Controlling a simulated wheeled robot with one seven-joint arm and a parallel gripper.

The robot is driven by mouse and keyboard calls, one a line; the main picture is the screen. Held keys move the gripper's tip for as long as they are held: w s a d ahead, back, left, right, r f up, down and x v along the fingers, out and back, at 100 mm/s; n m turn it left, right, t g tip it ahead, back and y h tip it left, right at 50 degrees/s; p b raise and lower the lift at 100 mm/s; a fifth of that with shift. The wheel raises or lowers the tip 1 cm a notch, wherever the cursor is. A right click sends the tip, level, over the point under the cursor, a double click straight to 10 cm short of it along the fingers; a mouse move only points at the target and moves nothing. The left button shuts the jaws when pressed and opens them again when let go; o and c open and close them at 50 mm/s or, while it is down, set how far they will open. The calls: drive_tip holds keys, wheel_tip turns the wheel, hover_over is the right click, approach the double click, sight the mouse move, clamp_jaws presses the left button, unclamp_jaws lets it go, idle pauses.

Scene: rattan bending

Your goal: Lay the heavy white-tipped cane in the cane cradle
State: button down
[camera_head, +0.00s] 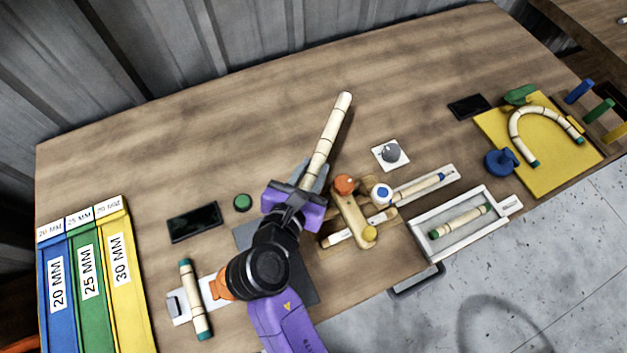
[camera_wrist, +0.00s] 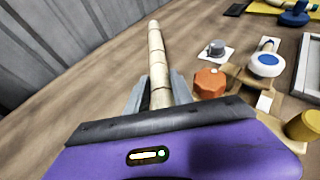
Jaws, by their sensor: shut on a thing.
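My gripper (camera_head: 313,178) is shut on a pale jointed cane (camera_head: 331,126) with a whitish far end. The cane juts away from the jaws, tilted, above the table; its near end is hidden by my gripper. In the wrist view the cane (camera_wrist: 156,58) stands between the grey fingers (camera_wrist: 156,95) and points away to the back. I cannot tell for certain which thing is the cane cradle; a pale wooden fixture (camera_head: 352,215) with orange and yellow knobs stands just right of my gripper, and a white tray (camera_head: 414,228) holding a green-tipped cane (camera_head: 460,220) lies further right.
A blue-tipped cane (camera_head: 422,187) lies right of the fixture. A grey knob (camera_head: 390,152) sits on a white plate. A yellow board (camera_head: 550,170) carries a bent cane (camera_head: 515,122). Left are a green-tipped cane (camera_head: 195,300), a green button (camera_head: 242,202) and size bins (camera_head: 90,270). The table's back is clear.

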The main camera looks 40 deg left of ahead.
drive_tip(key=shift+f, duration=3.05)
drive_tip(key=shift+f, duration=0.1)
drive_tip(key=c, duration=1.4)
unclamp_jaws()
